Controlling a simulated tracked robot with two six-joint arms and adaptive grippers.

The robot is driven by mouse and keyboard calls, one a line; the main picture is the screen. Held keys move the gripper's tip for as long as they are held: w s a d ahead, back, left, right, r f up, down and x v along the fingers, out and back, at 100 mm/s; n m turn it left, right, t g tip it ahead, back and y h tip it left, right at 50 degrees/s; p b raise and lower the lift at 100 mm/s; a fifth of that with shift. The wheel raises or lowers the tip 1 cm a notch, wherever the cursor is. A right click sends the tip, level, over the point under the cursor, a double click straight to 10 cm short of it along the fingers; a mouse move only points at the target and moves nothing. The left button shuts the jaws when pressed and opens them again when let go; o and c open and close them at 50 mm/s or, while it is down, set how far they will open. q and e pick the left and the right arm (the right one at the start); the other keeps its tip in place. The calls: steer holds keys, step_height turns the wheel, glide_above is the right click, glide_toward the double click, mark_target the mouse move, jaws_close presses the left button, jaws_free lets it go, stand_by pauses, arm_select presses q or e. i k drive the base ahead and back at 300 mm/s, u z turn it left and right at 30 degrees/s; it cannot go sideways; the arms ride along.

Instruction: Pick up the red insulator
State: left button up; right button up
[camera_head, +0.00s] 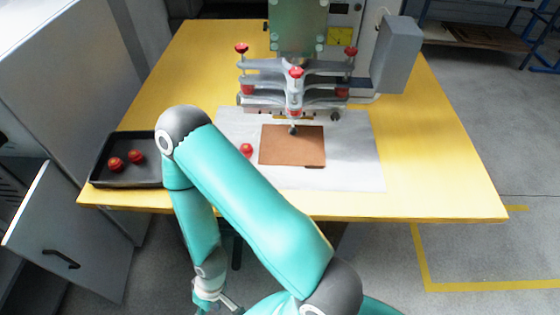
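Small round red pieces that look like red insulators are in view. One red piece (246,150) lies on the white sheet, just left of the brown plate (291,146). Two more red pieces, one (115,164) in front and one (136,157) behind, lie in the black tray (97,178) at the table's left front corner. My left gripper (228,305) hangs low at the bottom edge, in front of the table and away from all the red pieces. It is small and partly cut off, so its opening is unclear. My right gripper is not in view.
A welding machine (296,75) with red knobs stands at the back of the yellow table (440,150), over the white sheet (353,160). My teal arm crosses in front of the table's front edge. The table's right side is clear. Grey cabinets (70,90) stand at left.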

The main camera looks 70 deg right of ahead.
mark_target(246, 149)
steer(key=k, duration=0.75)
steer(key=z, duration=0.7)
steer(key=i, duration=0.35)
steer(key=u, duration=0.05)
